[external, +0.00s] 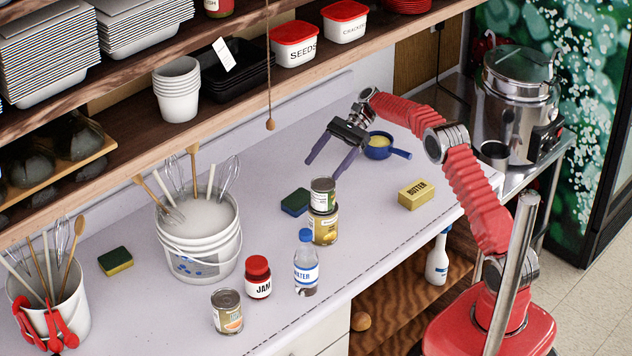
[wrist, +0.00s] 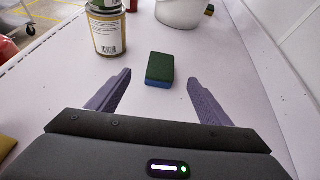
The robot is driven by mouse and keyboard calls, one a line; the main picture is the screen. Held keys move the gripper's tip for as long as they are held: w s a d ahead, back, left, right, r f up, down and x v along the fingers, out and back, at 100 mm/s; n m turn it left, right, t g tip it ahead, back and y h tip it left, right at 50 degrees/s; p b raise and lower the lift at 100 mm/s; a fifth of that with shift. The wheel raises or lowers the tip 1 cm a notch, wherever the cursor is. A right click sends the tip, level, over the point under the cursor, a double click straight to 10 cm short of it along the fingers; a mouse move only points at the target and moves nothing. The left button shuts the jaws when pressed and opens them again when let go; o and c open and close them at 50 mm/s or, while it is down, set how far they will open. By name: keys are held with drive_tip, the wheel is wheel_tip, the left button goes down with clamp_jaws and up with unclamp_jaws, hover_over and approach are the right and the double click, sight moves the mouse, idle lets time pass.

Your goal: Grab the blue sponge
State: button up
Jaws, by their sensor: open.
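The blue sponge (external: 295,203) lies flat on the white counter, behind and left of two stacked cans. Its top is dark green and its lower layer is blue. In the wrist view the blue sponge (wrist: 160,70) lies ahead of my gripper, roughly centred between the fingers and a little beyond their tips. My gripper (external: 329,156) is open and empty, above the counter to the upper right of the sponge. Both fingers of my gripper (wrist: 157,82) show apart in the wrist view.
The stacked cans (external: 323,212) stand close to the sponge; they also show in the wrist view (wrist: 108,32). A white bucket (external: 205,240) with utensils is further left. A green-and-yellow sponge (external: 116,261) lies far left.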

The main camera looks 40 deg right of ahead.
sight(302, 196)
drive_tip(key=shift+w+d+f+m+y, duration=0.15)
drive_tip(key=shift+w+d+f+y, duration=0.1)
drive_tip(key=shift+f, duration=0.25)
drive_tip(key=shift+w+d+f+m+y, duration=0.15)
drive_tip(key=shift+w+d+f, duration=0.1)
drive_tip(key=shift+f, duration=0.25)
drive_tip(key=shift+x, duration=4.35)
drive_tip(key=shift+x, duration=2.6)
drive_tip(key=shift+s, duration=0.2)
drive_tip(key=shift+c, duration=0.2)
